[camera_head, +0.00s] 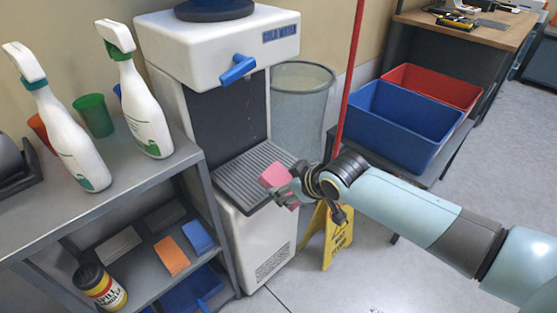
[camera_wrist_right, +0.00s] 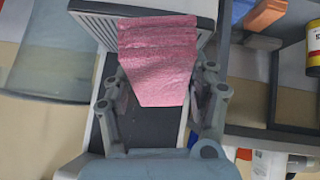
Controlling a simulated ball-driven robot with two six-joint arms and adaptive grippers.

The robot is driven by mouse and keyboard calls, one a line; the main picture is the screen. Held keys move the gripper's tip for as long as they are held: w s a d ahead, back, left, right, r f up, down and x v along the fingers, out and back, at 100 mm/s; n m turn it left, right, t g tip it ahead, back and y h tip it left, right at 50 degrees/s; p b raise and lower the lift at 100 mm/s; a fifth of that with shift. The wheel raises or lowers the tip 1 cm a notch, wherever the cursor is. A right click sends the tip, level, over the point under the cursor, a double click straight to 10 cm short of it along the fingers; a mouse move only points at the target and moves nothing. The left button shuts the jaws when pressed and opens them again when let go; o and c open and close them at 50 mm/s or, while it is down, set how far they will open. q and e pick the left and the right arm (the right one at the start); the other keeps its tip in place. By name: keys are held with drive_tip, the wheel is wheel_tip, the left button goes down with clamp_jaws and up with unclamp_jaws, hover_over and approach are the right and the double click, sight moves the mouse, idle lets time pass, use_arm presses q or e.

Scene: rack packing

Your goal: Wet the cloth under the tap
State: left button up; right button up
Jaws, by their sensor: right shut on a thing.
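The pink cloth (camera_head: 275,175) is folded and held at the front of the water dispenser, over the right edge of its grey drip tray (camera_head: 240,178). My right gripper (camera_head: 288,187) is shut on the cloth; the right wrist view shows the cloth (camera_wrist_right: 158,55) between its two fingers. The blue tap (camera_head: 237,70) sticks out of the white dispenser (camera_head: 215,35), above and to the left of the cloth. I cannot tell from these frames whether the cloth is wet. My left gripper is not in view.
A grey shelf (camera_head: 110,190) with two spray bottles (camera_head: 145,110) stands left of the dispenser. A grey bin (camera_head: 300,110) stands behind it on the right. A yellow floor sign (camera_head: 328,240) and a blue crate (camera_head: 400,120) are near my right arm.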

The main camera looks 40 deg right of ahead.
sight(281, 166)
drive_tip(key=shift+w+d+r+t+b, duration=0.15)
drive_tip(key=shift+w+r+t+b, duration=0.25)
drive_tip(key=shift+w+r, duration=0.65)
drive_tip(key=w+b, duration=0.1)
drive_tip(key=w+d+f+b, duration=0.1)
drive_tip(key=w+b, duration=0.1)
drive_tip(key=shift+w+d+f+b, duration=0.15)
drive_tip(key=shift+w+d+b, duration=0.1)
drive_tip(key=shift+w+b, duration=0.15)
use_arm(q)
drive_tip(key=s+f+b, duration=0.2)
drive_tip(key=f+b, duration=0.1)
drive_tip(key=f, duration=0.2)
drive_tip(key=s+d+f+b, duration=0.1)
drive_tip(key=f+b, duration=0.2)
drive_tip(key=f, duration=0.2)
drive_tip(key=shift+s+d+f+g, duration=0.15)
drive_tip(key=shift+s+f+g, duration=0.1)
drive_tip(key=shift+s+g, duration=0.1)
use_arm(e)
drive_tip(key=w+d+f, duration=0.1)
drive_tip(key=w+d, duration=0.2)
drive_tip(key=w, duration=0.5)
drive_tip(key=shift+w+f, duration=0.15)
drive_tip(key=shift+w, duration=0.15)
